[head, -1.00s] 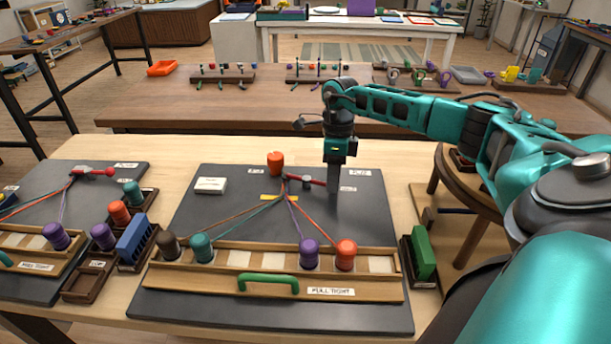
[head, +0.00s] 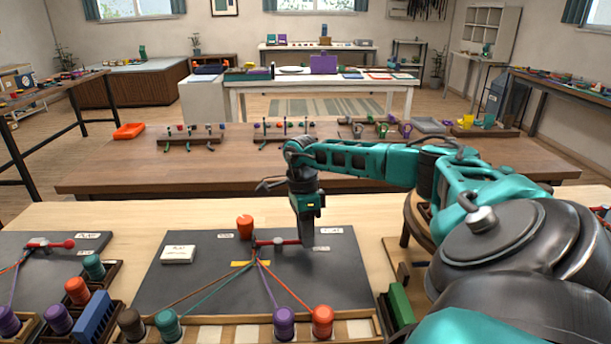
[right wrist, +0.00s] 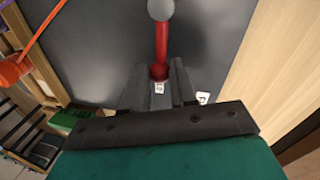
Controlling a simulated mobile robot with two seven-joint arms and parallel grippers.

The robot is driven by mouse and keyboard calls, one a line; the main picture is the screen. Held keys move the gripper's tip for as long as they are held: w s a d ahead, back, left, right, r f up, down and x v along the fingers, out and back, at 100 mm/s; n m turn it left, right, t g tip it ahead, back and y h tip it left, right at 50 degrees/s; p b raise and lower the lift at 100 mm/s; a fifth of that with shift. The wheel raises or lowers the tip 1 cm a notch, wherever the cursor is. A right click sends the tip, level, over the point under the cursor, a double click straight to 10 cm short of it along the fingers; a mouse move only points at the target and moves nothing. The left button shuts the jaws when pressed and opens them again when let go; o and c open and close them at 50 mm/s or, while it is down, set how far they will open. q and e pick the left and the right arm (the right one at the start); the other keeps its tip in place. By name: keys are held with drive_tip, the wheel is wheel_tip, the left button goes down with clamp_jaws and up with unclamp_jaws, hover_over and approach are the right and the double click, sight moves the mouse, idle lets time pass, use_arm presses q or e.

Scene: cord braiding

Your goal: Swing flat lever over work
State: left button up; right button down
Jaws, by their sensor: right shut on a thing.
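The flat lever (head: 275,242) is red and lies across the upper part of the dark grey board (head: 200,280), pointing right, close to where the cords meet. My right gripper (head: 307,238) is at the lever's right end. In the right wrist view the red lever (right wrist: 162,48) runs in between my right gripper's fingers (right wrist: 158,82), which are closed on its end. The brown, teal, purple and orange cords (head: 262,285) fan down from below the lever to their spools. My left gripper is not in view.
An orange peg (head: 245,227) stands behind the lever's left end. A white block (head: 178,254) sits at the board's upper left. A second board with a similar red lever (head: 50,244) is at the left. A green block (head: 400,303) stands right of the board.

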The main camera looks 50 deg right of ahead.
drive_tip(key=c, duration=1)
unclamp_jaws()
drive_tip(key=shift+o, duration=0.4)
wheel_tip(320, 180, up, 13)
drive_tip(key=w+d, duration=0.1)
drive_tip(key=w, duration=0.1)
drive_tip(key=shift+d+f+p, duration=0.15)
drive_tip(key=shift+d+p, duration=0.15)
drive_tip(key=shift+p, duration=0.15)
